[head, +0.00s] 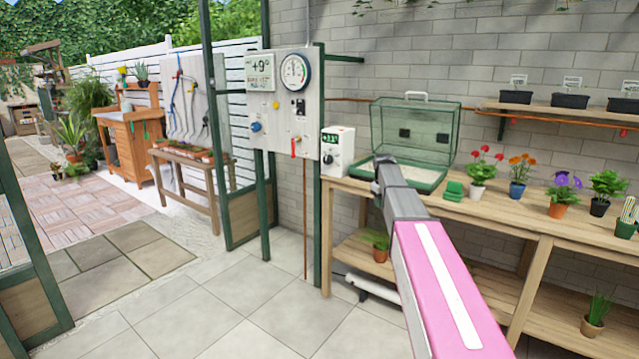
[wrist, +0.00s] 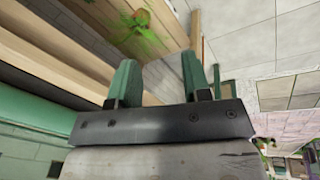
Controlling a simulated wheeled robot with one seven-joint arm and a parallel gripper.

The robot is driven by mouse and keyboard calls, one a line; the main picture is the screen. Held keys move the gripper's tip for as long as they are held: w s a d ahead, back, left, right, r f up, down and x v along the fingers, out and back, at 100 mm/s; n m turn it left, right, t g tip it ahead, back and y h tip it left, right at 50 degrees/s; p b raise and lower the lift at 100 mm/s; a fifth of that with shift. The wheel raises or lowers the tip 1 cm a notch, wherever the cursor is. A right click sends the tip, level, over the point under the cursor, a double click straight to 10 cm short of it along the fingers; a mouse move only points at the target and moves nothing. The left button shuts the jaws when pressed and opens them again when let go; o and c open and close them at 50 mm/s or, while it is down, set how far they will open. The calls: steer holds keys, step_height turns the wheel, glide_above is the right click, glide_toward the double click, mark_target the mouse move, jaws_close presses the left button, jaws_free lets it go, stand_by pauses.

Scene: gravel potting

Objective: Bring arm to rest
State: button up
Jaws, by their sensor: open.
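My gripper (wrist: 159,80) shows in the wrist view with two green fingers standing apart and nothing held between them. In the head view, my pink and grey arm reaches from the lower right to the front left corner of the green-framed clear case (head: 418,182). The arm's end overlaps that corner in the picture, and the fingers cannot be made out there. I cannot tell from these views whether the arm touches the case or bench. The wrist view is turned sideways, with a green plant (wrist: 135,33) beyond the fingers.
The wooden bench (head: 500,215) carries several potted flowers and a white control box (head: 337,150). A potted plant (head: 377,242) stands on its lower shelf. A gauge panel (head: 285,100) stands left of the bench. The tiled floor (head: 230,300) at front left is clear.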

steer(key=s+a+f+m, duration=0.2)
steer(key=s+f, duration=0.5)
steer(key=s, duration=0.5)
steer(key=s+a+f+m+g, duration=0.1)
steer(key=s+a+f, duration=0.1)
steer(key=s+f, duration=0.6)
steer(key=s+a+f+m+g+y, duration=0.1)
steer(key=s+f, duration=0.7)
steer(key=s, duration=0.9)
steer(key=shift+s+a+m, duration=0.4)
steer(key=shift+a+m, duration=0.4)
steer(key=shift+a, duration=0.3)
